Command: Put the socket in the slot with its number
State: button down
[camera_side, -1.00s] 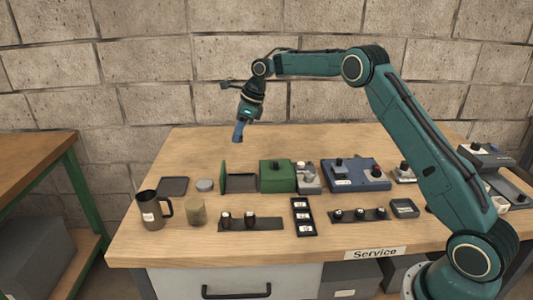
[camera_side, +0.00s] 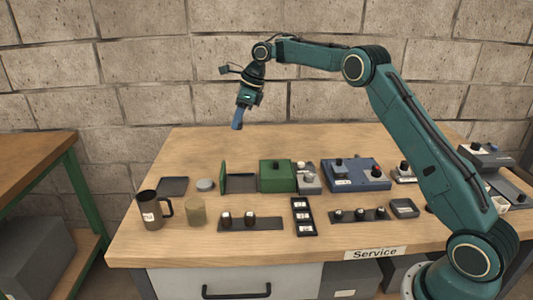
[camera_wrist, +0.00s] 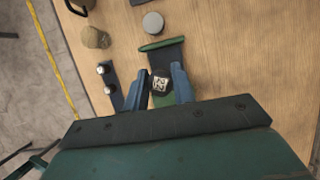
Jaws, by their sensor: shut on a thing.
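My gripper (camera_side: 237,124) is high above the back left of the bench, pointing down, clear of everything on it. In the wrist view its two blue fingers (camera_wrist: 161,86) are shut on a small socket (camera_wrist: 160,82) with a white marked face; I cannot read its number surely. In the side view the fingers hide the socket. A black rack (camera_side: 316,231) with several white-labelled slots lies near the bench's front middle. A dark strip (camera_side: 272,224) holding two sockets is left of it, and another strip (camera_side: 350,214) holding several is right of it. Labels there are too small to read.
A dark mug (camera_side: 153,213), a tan cylinder (camera_side: 196,212) and a grey disc (camera_side: 205,185) stand at left. A green box (camera_side: 277,177) and a blue unit (camera_side: 356,176) fill the middle back. The bench's back left is bare.

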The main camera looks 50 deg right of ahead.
jog(key=shift+f, duration=0.1)
jog(key=shift+s+a+f+n, duration=0.3)
jog(key=shift+f+n, duration=0.2)
jog(key=shift+n, duration=0.1)
jog(key=s+a+f+n+g+y, duration=0.2)
jog(key=s+a+f+n+g, duration=0.15)
jog(key=f+n, duration=0.35)
jog(key=n+g+h, duration=0.3)
jog(key=n+g, duration=0.1)
jog(key=n, duration=0.9)
send_near(284, 228)
jog(key=w+a, duration=0.1)
jog(key=w+a+f, duration=0.1)
jog(key=w, duration=0.1)
jog(key=s+n, duration=0.1)
jog(key=s+f+n, duration=0.1)
jog(key=shift+s+n+h, duration=0.3)
jog(key=shift+s+n, duration=0.1)
jog(key=shift+s+f+n+h, duration=0.25)
jog(key=shift+s+n+h, duration=0.1)
jog(key=shift+s+n, duration=0.55)
jog(key=shift+s+f+n+h, duration=0.35)
jog(key=shift+s+n, duration=0.45)
jog(key=shift+s, duration=0.2)
